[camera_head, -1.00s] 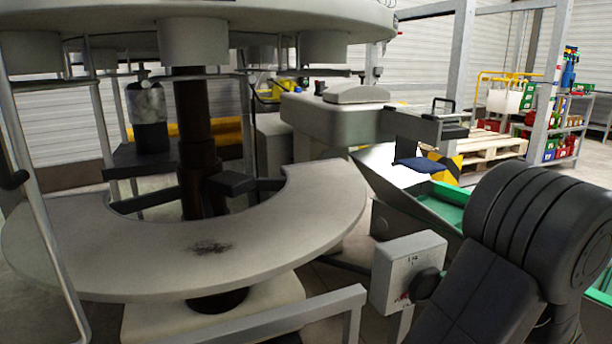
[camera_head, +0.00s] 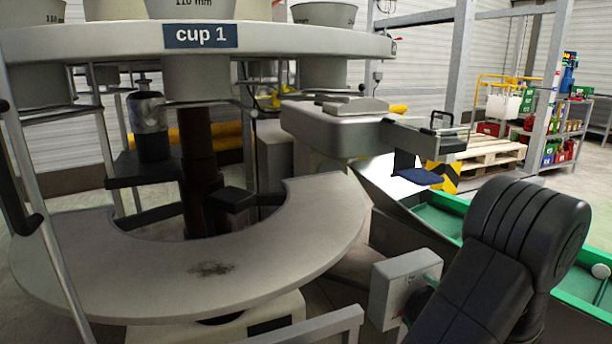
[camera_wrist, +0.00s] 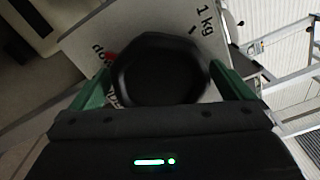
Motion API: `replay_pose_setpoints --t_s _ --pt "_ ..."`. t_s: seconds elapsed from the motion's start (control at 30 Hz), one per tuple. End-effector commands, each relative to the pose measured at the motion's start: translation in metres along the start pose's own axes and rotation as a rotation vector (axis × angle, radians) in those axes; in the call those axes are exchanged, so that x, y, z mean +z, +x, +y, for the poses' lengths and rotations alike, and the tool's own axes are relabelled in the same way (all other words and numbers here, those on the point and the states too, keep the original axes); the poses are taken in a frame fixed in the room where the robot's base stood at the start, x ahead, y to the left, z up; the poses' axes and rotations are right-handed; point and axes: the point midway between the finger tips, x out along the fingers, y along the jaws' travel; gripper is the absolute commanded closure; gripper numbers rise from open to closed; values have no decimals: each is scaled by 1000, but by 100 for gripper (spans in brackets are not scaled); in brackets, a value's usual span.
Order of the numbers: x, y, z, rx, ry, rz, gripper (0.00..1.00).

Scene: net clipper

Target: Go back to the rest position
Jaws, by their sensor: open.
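My gripper (camera_wrist: 162,88) shows in the wrist view, with green fingers standing apart and open. A black knob (camera_wrist: 160,70) lies between them in that picture. Whether the fingers touch it I cannot tell. Behind it is a pale panel (camera_wrist: 205,45) printed "1 kg". In the head view the grey control box (camera_head: 390,292) stands at lower right. My dark arm covers its right side, and my gripper is mostly hidden there.
A round machine top (camera_head: 300,45) labelled "cup 1" carries several cups. Below is a curved grey table (camera_head: 280,250) with a dark smudge. A metal rail (camera_head: 310,328) runs in front.

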Motion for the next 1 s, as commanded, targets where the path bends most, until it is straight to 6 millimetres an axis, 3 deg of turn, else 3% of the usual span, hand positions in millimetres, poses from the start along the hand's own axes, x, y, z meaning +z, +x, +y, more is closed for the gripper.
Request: replay_pose_setpoints --t_s 1.0 --pt "2 0 -5 0 689 0 0"
